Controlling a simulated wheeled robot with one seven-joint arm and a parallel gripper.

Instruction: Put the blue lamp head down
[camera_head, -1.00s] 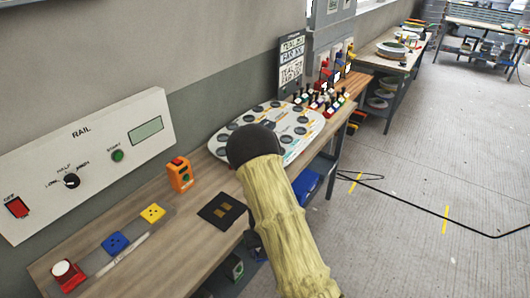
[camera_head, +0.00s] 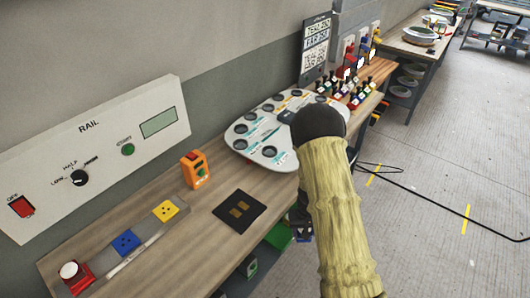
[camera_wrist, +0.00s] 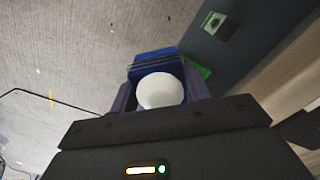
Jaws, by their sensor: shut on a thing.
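The blue lamp head (camera_wrist: 155,68) shows in the wrist view, with ribbed blue edges and a round white face (camera_wrist: 160,91). It sits between the dark fingers of my gripper (camera_wrist: 162,97), which is shut on it. Floor and a dark bench side lie behind it. In the head view my yellow-sleeved arm hides most of the gripper and the lamp head; only a dark part shows beside the bench's front edge.
The wooden bench (camera_head: 190,240) holds a black pad (camera_head: 240,211), an orange box (camera_head: 195,169), a strip with blue (camera_head: 126,243) and yellow (camera_head: 166,211) blocks, and a white board (camera_head: 255,135) with dark discs. A RAIL panel (camera_head: 95,155) stands behind. Open floor lies right.

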